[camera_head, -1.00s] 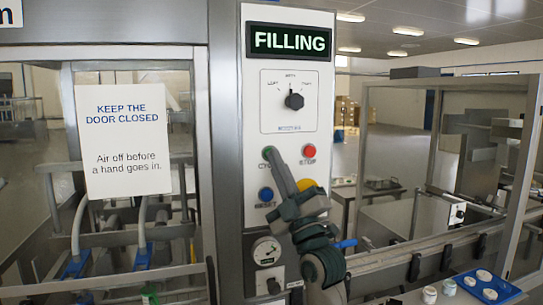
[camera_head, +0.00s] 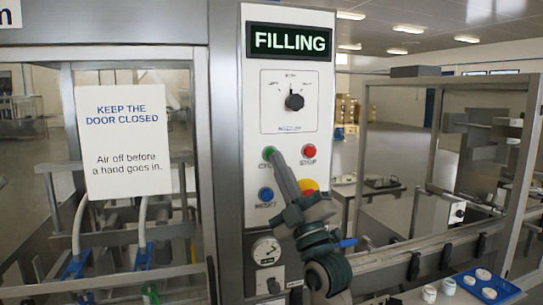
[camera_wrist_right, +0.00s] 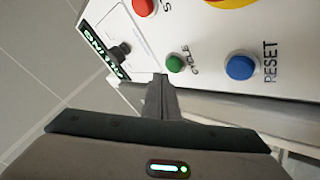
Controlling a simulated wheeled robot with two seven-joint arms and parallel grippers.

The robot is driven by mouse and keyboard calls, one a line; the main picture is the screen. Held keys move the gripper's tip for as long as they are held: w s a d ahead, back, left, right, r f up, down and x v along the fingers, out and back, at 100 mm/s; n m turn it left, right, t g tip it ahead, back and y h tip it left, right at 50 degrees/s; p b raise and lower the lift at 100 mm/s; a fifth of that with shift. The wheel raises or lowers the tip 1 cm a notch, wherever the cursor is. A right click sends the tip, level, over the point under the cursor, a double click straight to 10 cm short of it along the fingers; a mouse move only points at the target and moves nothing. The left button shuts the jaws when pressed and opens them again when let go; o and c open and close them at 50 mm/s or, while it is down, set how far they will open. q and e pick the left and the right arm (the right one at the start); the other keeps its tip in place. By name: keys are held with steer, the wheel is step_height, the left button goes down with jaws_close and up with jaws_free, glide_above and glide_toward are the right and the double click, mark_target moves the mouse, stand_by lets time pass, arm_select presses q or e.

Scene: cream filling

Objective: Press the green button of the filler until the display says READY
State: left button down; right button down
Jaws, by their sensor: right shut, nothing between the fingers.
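The filler's white control panel (camera_head: 255,105) has a display (camera_head: 290,41) at its top that reads FILLING. The green button (camera_head: 267,152), labelled CYCLE, is at mid-height on the left and partly covered by my fingertips in the head view. It shows whole in the right wrist view (camera_wrist_right: 175,62). My right gripper (camera_head: 274,154) is shut and empty, its fingers pointing up at the button. In the right wrist view its tips (camera_wrist_right: 160,80) lie just beside the button, apparently with a small gap. My left gripper is not in view.
A red STOP button (camera_head: 309,151) is right of the green one. A blue RESET button (camera_head: 266,194) is below, and a yellow-and-red control (camera_head: 308,186) is partly behind my gripper. A black knob (camera_head: 294,101) sits above.

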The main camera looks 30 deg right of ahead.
steer(key=s, duration=0.2)
steer(key=s+a+p, duration=0.1)
steer(key=s, duration=0.1)
steer(key=shift+s, duration=0.35)
stand_by(0.8)
